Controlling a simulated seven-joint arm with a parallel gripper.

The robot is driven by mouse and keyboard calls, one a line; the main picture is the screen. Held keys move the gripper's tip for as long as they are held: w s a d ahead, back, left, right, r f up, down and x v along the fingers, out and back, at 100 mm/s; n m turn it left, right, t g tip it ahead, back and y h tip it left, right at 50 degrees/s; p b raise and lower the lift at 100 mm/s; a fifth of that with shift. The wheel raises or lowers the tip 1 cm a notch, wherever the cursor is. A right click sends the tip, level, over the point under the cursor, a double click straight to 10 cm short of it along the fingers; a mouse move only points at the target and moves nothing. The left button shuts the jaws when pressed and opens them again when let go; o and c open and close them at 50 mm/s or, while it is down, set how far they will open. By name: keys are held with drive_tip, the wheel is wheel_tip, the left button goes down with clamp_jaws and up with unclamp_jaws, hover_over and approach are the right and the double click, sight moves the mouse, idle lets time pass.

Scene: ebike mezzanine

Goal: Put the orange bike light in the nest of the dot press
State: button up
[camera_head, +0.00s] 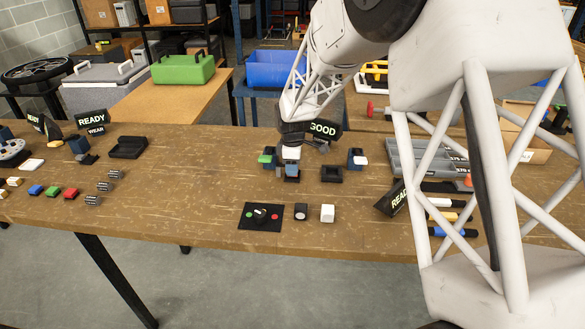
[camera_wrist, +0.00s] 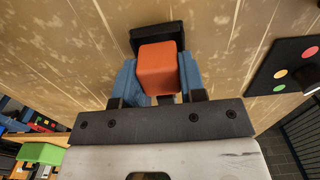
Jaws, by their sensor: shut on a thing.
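My gripper (camera_head: 291,172) is above the middle of the bench, below the "GOOD" sign (camera_head: 322,129). In the wrist view my gripper (camera_wrist: 158,82) has its two blue fingers shut on the orange bike light (camera_wrist: 158,68), a rounded block. In the head view I cannot make out the light behind the gripper. A black raised-edged part (camera_wrist: 157,33) lies just beyond the light in the wrist view; I cannot tell if they touch. A small open black tray (camera_head: 331,174) sits right of the gripper; I cannot tell whether it is the press nest.
A black control panel (camera_head: 262,222), a dark block (camera_head: 301,211) and a white block (camera_head: 327,213) stand in front. A green-topped unit (camera_head: 266,157) and a blue-and-white unit (camera_head: 357,158) flank the gripper. A grey compartment tray (camera_head: 405,165) lies right.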

drive_tip(key=shift+f, duration=0.4)
drive_tip(key=shift+f, duration=0.15)
drive_tip(key=o, duration=1)
wheel_tip(320, 180, up, 12)
idle(1.0)
